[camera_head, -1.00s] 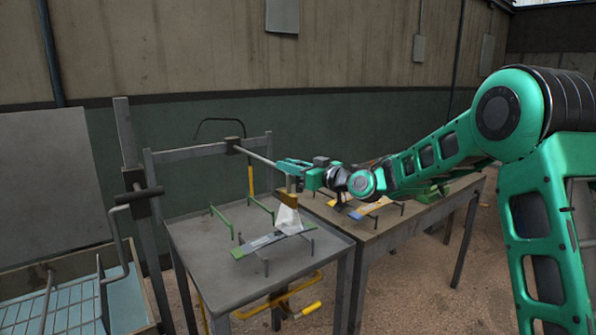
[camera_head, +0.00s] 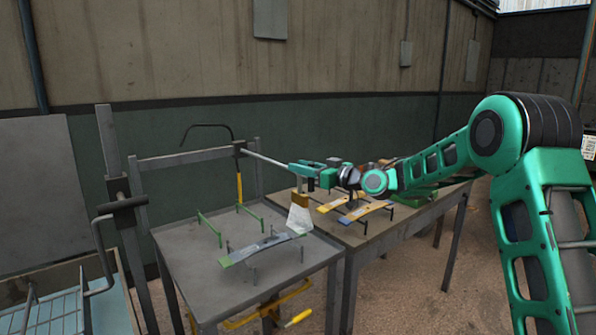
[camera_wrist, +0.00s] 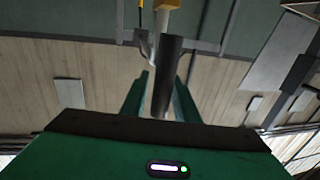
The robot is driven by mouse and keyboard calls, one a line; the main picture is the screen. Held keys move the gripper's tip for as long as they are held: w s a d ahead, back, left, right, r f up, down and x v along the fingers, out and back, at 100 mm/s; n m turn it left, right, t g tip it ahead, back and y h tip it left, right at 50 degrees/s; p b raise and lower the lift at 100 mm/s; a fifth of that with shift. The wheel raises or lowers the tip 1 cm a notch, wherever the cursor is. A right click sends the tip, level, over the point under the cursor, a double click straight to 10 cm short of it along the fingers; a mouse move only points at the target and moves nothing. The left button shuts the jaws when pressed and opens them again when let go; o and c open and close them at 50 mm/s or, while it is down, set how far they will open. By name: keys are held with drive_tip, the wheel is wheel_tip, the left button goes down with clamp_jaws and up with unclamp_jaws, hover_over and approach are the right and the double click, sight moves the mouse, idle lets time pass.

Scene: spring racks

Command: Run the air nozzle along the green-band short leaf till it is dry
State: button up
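The green-band leaf (camera_head: 262,248) is a slim grey strip with green at its left end. It lies on short upright posts on the near grey table. My gripper (camera_head: 302,172) is shut on the air nozzle; in the wrist view a dark tube (camera_wrist: 168,75) sits between the two green fingers. The nozzle's brass-coloured head (camera_head: 300,199) points down. A whitish cone (camera_head: 299,218) spreads below it at the leaf's right end. I cannot tell whether the leaf's surface is wet or dry.
Green rails (camera_head: 210,229) stand on the near table (camera_head: 190,272), left of and behind the leaf. A bar frame (camera_head: 190,158) rises behind. A blue-lined bin (camera_head: 60,312) is at lower left.

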drive_tip(key=shift+o, duration=0.2)
drive_tip(key=v, duration=1)
drive_tip(key=shift+s+d, duration=0.2)
drive_tip(key=shift+d, duration=0.1)
drive_tip(key=shift+a, duration=0.2)
drive_tip(key=x, duration=1)
drive_tip(key=shift+w+a, duration=0.15)
drive_tip(key=shift+w, duration=0.1)
drive_tip(key=shift+c, duration=0.6)
clamp_jaws()
